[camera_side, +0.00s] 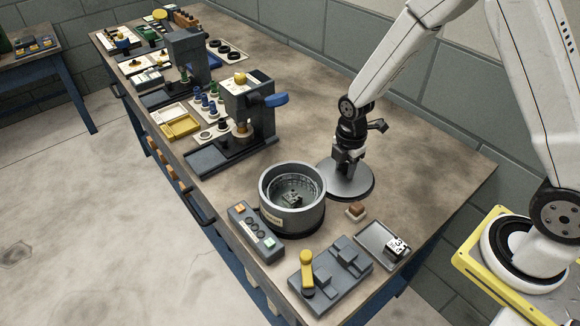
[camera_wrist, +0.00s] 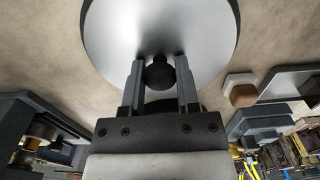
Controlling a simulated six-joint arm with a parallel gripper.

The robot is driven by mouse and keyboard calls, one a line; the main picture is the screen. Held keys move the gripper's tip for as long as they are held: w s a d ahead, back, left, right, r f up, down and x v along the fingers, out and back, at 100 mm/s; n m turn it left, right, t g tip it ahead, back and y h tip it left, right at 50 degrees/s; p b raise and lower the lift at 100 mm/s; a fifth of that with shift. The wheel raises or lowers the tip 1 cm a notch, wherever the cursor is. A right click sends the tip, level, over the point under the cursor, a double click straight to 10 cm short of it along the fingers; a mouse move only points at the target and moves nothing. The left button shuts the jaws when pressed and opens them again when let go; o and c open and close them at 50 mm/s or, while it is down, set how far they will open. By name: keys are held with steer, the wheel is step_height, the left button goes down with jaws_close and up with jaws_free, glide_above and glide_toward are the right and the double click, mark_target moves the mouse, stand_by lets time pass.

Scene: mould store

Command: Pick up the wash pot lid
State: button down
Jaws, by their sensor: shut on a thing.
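The wash pot lid (camera_side: 347,186) is a round grey disc with a dark rim, right behind the open wash pot (camera_side: 268,205) in the side view. It also fills the top of the wrist view (camera_wrist: 160,25), with a dark round knob (camera_wrist: 158,73) near its middle. My gripper (camera_side: 341,167) points down over the lid. In the wrist view, my gripper's two fingers (camera_wrist: 160,82) stand on either side of the knob, shut on it. The lid looks flat and at or close to the table; I cannot tell whether it touches.
A button box (camera_side: 256,232) and a grey fixture with a yellow handle (camera_side: 330,278) stand in front of the pot. A small brown block (camera_side: 356,210) and a tray (camera_side: 372,240) lie to the right. A press (camera_side: 250,110) stands to the left.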

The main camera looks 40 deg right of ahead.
steer(key=shift+r, duration=0.15)
steer(key=shift+r, duration=0.45)
steer(key=s+r, duration=1.1)
steer(key=s, duration=0.3)
steer(key=shift+r, duration=0.35)
steer(key=shift+w, duration=0.1)
stand_by(0.4)
